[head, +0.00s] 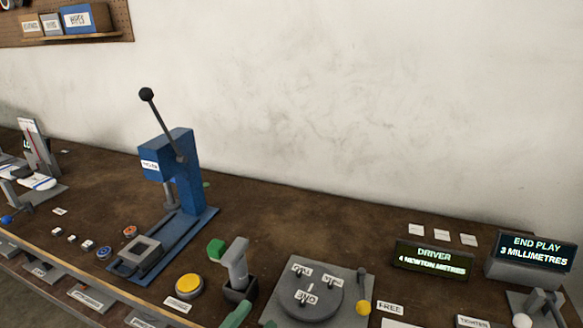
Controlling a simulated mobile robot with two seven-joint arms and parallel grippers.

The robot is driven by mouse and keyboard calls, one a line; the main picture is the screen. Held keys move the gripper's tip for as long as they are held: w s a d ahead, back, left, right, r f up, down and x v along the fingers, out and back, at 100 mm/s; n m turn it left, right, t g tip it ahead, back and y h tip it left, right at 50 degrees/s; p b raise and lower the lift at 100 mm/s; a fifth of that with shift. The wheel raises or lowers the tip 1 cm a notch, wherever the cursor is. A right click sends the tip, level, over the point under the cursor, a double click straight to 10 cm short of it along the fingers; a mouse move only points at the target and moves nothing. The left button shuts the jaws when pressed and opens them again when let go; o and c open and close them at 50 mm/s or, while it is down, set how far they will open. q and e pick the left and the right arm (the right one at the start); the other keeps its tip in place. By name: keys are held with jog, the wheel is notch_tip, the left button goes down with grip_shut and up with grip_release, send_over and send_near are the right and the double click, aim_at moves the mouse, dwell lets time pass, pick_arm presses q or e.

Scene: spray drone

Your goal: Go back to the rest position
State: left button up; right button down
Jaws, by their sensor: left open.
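My left gripper is hard to make out. Pale white and grey parts with blue marks (38,182) sit low at the far left edge, and I cannot tell whether any of them is the gripper or all belong to a bench fixture. Nothing is seen held. My right gripper is not in view. The brown workbench (300,222) runs across the picture. A blue lever press (186,170) stands upright on it, left of the middle. A grey tool (236,262) with a green block (216,250) stands upright in a dark holder in front.
A yellow button (189,286) and a grey round turntable (308,296) are near the front edge. Displays reading DRIVER (432,259) and END PLAY (536,250) stand at the right. A grey clamp (540,303) is at the lower right. The bench behind the turntable is clear.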

pick_arm(q)
jog(key=s+a+f+n+g+y, duration=0.1)
jog(key=s+a+f+n+y, duration=0.25)
jog(key=f+n+y, duration=0.35)
jog(key=s+a+f+n+g+y, duration=0.1)
jog(key=s+a+f+n+y, duration=0.1)
jog(key=a+f+n, duration=0.45)
jog(key=s+a+f+n+g+y, duration=0.1)
jog(key=s+f+n+g, duration=0.2)
jog(key=s+f, duration=0.4)
jog(key=s+a+f+n+g+y, duration=0.2)
jog(key=s+f+n+g, duration=0.1)
jog(key=s+f, duration=0.5)
jog(key=shift+s+a+f+g+y+p, duration=0.25)
jog(key=shift+s+a+g+y+p, duration=0.1)
jog(key=shift+s, duration=0.2)
jog(key=shift+n, duration=0.25)
